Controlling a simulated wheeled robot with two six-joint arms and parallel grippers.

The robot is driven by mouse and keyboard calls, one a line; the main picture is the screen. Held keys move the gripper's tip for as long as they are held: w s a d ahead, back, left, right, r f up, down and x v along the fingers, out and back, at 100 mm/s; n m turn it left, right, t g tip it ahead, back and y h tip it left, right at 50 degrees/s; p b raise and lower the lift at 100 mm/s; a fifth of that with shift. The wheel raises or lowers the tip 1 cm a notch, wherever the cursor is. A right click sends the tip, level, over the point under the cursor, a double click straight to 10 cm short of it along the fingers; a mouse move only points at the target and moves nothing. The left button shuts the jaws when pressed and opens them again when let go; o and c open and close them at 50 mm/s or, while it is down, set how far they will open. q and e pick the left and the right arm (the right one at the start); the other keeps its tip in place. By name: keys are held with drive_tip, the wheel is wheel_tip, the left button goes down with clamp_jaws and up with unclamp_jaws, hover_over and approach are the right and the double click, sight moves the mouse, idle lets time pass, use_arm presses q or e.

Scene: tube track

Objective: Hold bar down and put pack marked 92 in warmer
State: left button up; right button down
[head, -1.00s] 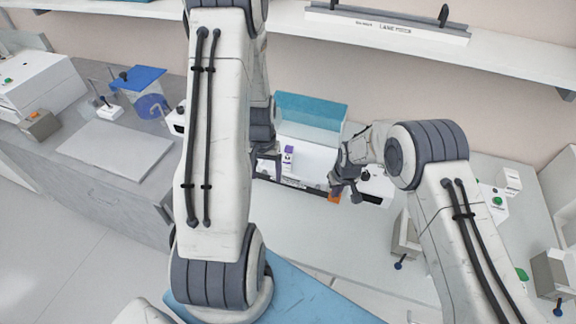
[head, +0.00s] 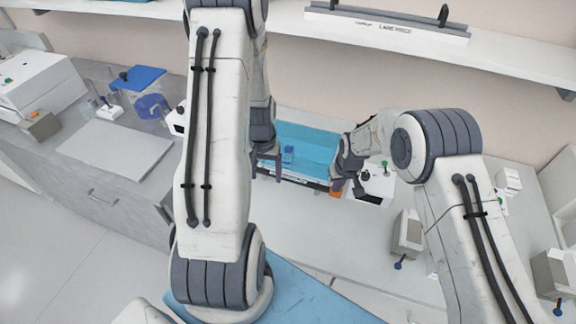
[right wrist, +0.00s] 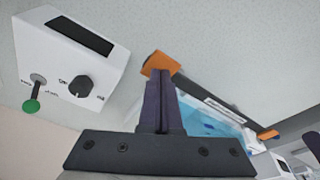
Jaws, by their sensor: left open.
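The warmer (head: 310,137) is at the back middle of the bench, with a clear blue lid lying over it. A small pack (head: 288,153) shows through the lid; I cannot read its mark. The dark bar (right wrist: 240,108) with orange ends (right wrist: 160,63) runs along the warmer's front edge. My left gripper (head: 266,170) is open and empty at the front left of the warmer. My right gripper (right wrist: 162,88) has its fingers together at the bar's near orange end, seemingly touching it. This orange end also shows in the head view (head: 336,193).
A white control box (right wrist: 75,55) with a knob and green-tipped lever stands beside the bar. A shelf (head: 400,30) runs above the bench. Grey blocks (head: 407,234) stand on the right. The bench front (head: 310,220) is clear.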

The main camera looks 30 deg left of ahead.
drive_tip(key=shift+r, duration=2.6)
